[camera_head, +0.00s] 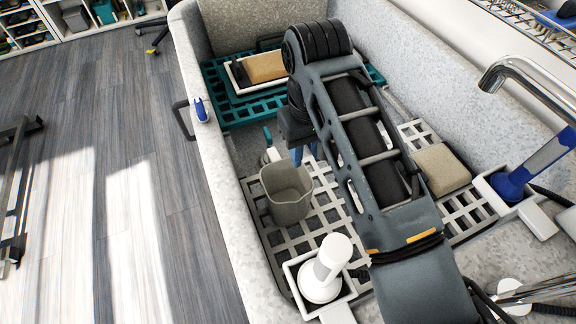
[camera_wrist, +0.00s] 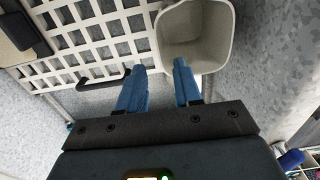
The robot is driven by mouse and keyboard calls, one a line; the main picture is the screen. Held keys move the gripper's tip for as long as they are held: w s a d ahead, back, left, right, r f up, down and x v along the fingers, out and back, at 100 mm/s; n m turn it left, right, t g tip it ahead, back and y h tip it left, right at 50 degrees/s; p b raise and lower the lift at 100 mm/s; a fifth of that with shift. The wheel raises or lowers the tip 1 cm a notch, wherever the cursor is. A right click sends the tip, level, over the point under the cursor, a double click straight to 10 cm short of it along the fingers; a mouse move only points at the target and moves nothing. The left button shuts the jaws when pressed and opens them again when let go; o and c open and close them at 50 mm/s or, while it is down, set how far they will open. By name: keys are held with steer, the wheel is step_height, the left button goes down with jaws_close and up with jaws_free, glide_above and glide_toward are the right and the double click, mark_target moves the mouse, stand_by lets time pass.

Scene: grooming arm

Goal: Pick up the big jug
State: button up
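The big jug (camera_head: 287,190) is a grey-beige, open-topped vessel standing upright on the white grate in the tub. In the wrist view the jug (camera_wrist: 194,48) shows at the top, with its mouth facing the camera and its inside empty. My gripper (camera_head: 304,155) is just behind the jug in the head view, with blue fingers partly hidden by my arm.
A white holder with a rounded white device (camera_head: 322,270) stands in front of the jug. A tan block (camera_head: 440,170) lies to the right. A teal grate (camera_head: 225,105) bears a tray with another tan block (camera_head: 266,67).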

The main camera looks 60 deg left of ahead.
mark_target(305, 167)
step_height(305, 167, down, 8)
steer(key=shift+r+p, duration=0.15)
steer(key=shift+p, duration=0.3)
jaws_close()
stand_by(0.4)
